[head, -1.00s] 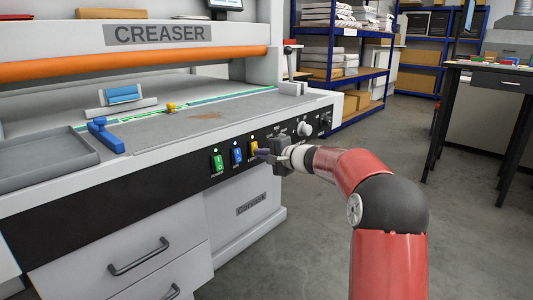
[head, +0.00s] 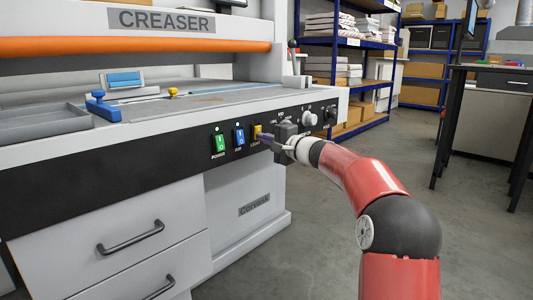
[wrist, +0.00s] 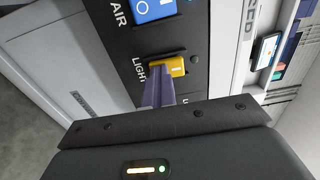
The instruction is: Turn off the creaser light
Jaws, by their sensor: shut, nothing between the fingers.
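The creaser (head: 165,20) is the large white machine with a black front panel. Its yellow light switch (head: 257,132) sits right of the blue air switch (head: 239,137) and the green power switch (head: 219,143). The yellow switch, labelled LIGHT, shows close up in the wrist view (wrist: 175,66). My gripper (head: 264,138) is shut and empty, with its purple fingertips (wrist: 160,72) at the yellow switch, overlapping one end of it. They look touching or nearly so. The small lamp (wrist: 195,60) beside this switch looks dark. The fingers hide part of the switch and its label.
Grey knobs (head: 309,118) sit on the panel right of my gripper. Drawers with dark handles (head: 130,237) are below. Blue shelving (head: 335,60) stands behind, and a dark-legged table (head: 500,80) is at the right. The floor on the right is open.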

